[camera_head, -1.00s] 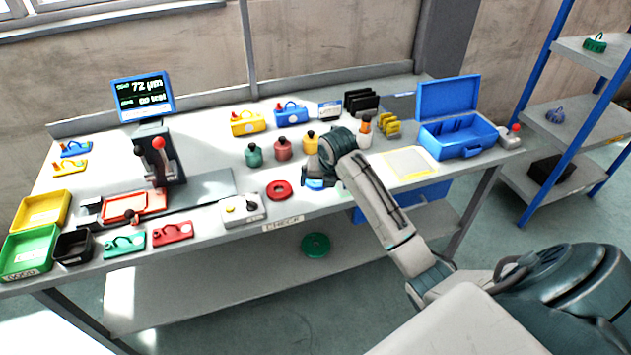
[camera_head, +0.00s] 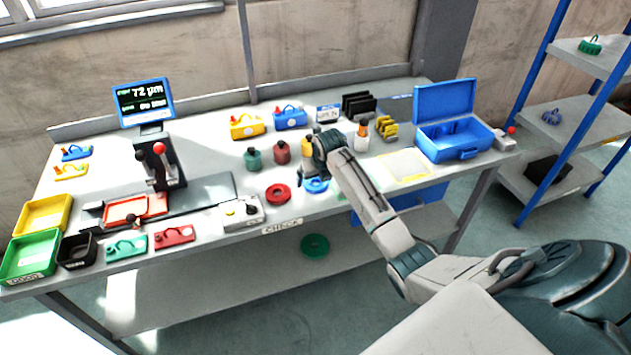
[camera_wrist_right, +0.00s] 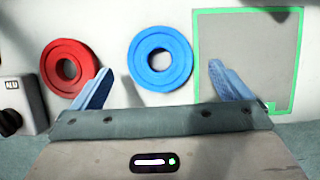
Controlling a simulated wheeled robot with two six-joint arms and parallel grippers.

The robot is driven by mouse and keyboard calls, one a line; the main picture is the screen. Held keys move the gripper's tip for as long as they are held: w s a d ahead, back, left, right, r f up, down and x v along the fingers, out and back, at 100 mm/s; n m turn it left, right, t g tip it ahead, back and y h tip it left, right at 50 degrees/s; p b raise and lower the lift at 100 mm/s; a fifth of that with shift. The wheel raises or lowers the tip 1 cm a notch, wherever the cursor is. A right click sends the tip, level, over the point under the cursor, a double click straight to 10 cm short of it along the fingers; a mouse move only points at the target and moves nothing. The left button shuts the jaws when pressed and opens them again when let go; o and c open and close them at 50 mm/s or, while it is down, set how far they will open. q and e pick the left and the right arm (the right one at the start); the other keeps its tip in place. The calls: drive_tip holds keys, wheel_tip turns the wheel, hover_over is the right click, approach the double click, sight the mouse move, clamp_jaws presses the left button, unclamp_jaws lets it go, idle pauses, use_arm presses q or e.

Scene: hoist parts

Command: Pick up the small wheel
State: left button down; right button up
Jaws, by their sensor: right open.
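A blue wheel (camera_head: 317,186) with a round hole lies flat on the bench near its front edge. A red wheel (camera_head: 278,192) of similar size lies to its left. In the right wrist view the blue wheel (camera_wrist_right: 160,85) shows between the fingers, and the red wheel (camera_wrist_right: 88,82) is partly behind the left finger. My right gripper (camera_wrist_right: 159,72) is open and empty over the blue wheel, fingers apart to either side of it. In the head view my right wrist partly covers the blue wheel. My left gripper is not in view.
A green wheel (camera_head: 315,246) lies on the lower shelf. A grey switch box (camera_head: 240,212) stands left of the red wheel. A flat marked panel (camera_head: 404,165) and an open blue case (camera_head: 446,140) are to the right.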

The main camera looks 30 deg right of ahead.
drive_tip(key=shift+x, duration=1.25)
drive_tip(key=shift+w+r, duration=0.1)
drive_tip(key=c, duration=1.5)
drive_tip(key=shift+o, duration=0.2)
drive_tip(key=shift+r, duration=0.55)
wheel_tip(320, 180, up, 2)
drive_tip(key=shift+r+b, duration=0.1)
drive_tip(key=shift+b, duration=0.7)
drive_tip(key=s+a+r+b, duration=0.1)
drive_tip(key=s+a+b, duration=0.2)
drive_tip(key=s+a, duration=0.6)
drive_tip(key=shift+s+r, duration=0.35)
drive_tip(key=shift+s, duration=1.75)
